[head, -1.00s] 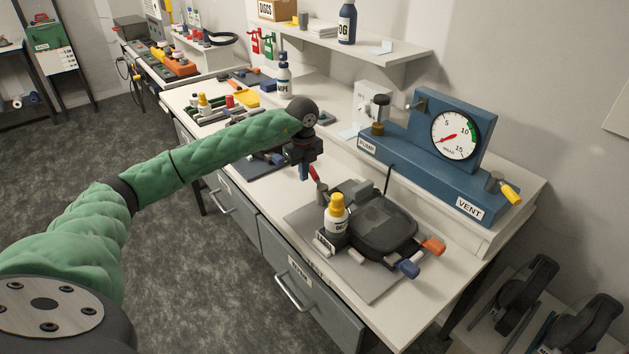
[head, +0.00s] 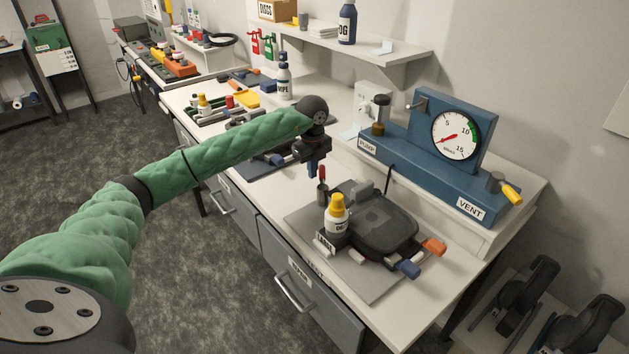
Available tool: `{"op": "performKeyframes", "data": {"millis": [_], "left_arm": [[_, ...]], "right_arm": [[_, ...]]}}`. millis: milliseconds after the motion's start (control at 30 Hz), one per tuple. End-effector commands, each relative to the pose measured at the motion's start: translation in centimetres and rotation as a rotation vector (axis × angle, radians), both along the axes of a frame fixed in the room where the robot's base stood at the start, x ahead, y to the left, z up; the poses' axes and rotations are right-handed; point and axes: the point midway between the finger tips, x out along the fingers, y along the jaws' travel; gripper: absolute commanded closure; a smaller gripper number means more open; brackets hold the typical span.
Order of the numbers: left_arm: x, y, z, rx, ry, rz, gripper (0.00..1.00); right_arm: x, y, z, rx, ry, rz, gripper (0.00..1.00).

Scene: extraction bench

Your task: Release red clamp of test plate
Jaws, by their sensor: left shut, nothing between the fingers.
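The test plate (head: 376,222) is a dark, rounded, lidded unit on a grey mat on the bench. The red clamp (head: 322,173) shows at its far left corner, its red handle standing about upright above a grey part. An orange clamp (head: 433,246) and a blue clamp (head: 408,268) stick out at the near right side. My left gripper (head: 312,173) is shut and empty, pointing down just left of the red handle. Whether it touches the handle I cannot tell. My right gripper is out of view.
A yellow-capped bottle (head: 336,214) stands at the plate's left edge. The blue pump unit with gauge (head: 456,135) stands behind, with a yellow-handled vent valve (head: 510,193). A shelf (head: 400,50) overhangs the back. Tools and trays crowd the bench's far end.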

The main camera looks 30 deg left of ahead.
Motion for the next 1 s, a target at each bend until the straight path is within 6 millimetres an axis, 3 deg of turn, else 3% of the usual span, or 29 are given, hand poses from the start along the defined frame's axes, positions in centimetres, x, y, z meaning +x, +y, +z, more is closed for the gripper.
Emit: {"op": "performKeyframes", "data": {"millis": [1000], "left_arm": [[2.0, -2.7, 0.0, -0.001, -0.001, -0.001, 1.00]], "right_arm": [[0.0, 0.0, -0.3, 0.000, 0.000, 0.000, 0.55]]}}
